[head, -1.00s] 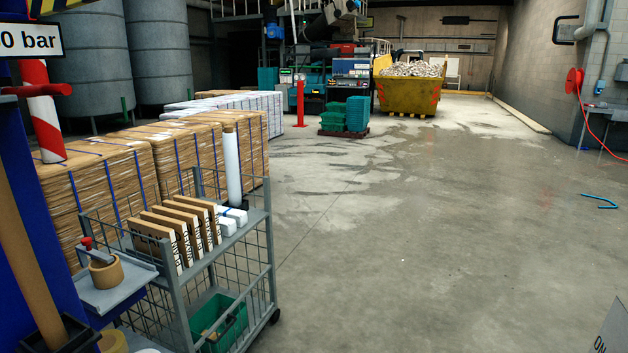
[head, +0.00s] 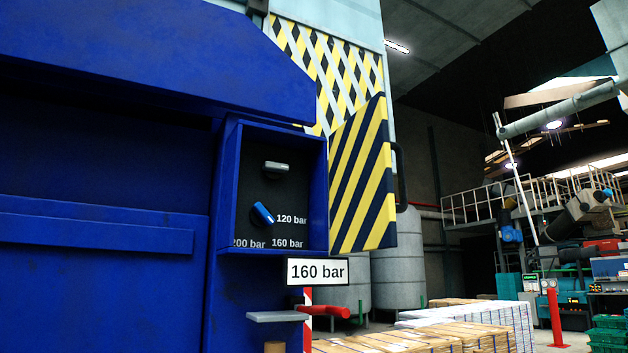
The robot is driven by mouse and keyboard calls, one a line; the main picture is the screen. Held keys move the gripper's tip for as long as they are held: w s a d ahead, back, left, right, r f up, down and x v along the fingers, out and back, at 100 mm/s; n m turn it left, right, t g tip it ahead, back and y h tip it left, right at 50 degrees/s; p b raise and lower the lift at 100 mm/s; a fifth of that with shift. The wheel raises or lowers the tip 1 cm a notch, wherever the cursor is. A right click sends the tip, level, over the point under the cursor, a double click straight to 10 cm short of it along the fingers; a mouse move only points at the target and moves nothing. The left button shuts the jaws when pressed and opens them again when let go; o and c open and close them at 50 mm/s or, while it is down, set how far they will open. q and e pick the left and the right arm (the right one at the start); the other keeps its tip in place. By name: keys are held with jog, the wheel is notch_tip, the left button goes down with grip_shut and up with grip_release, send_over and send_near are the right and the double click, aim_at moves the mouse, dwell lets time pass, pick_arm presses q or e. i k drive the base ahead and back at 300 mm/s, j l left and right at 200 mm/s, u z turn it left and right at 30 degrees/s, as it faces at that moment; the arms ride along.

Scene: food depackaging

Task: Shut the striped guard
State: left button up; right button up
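The striped guard (head: 362,180) is a yellow and black panel hinged at the right edge of a blue recessed box (head: 228,190). It stands open, swung out to the right, with a dark handle (head: 401,178) on its far edge. Inside the box are a grey knob (head: 276,168) and a blue knob (head: 262,214), with labels 120 bar, 160 bar and 200 bar. The blue knob is tilted; I cannot tell for certain which label it marks. A sign (head: 318,271) below reads 160 bar. Neither of my grippers is in view.
The big blue machine (head: 100,200) fills the left. A red lever (head: 325,311) and a small grey shelf (head: 277,316) sit below the box. Wrapped pallets (head: 450,335), grey tanks (head: 400,262) and a red post (head: 556,318) stand behind to the right.

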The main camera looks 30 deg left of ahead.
aim_at(363, 209)
jog(key=i+l+u, duration=0.1)
jog(key=u, duration=0.35)
jog(key=i+l+u, duration=0.15)
jog(key=u, duration=0.35)
jog(key=l+u, duration=0.15)
jog(key=u, duration=0.3)
jog(key=i+l+u, duration=0.1)
jog(key=l+u, duration=0.15)
jog(key=u, duration=0.25)
jog(key=k+l+u, duration=0.1)
jog(key=l+u, duration=0.4)
jog(key=l, duration=1.45)
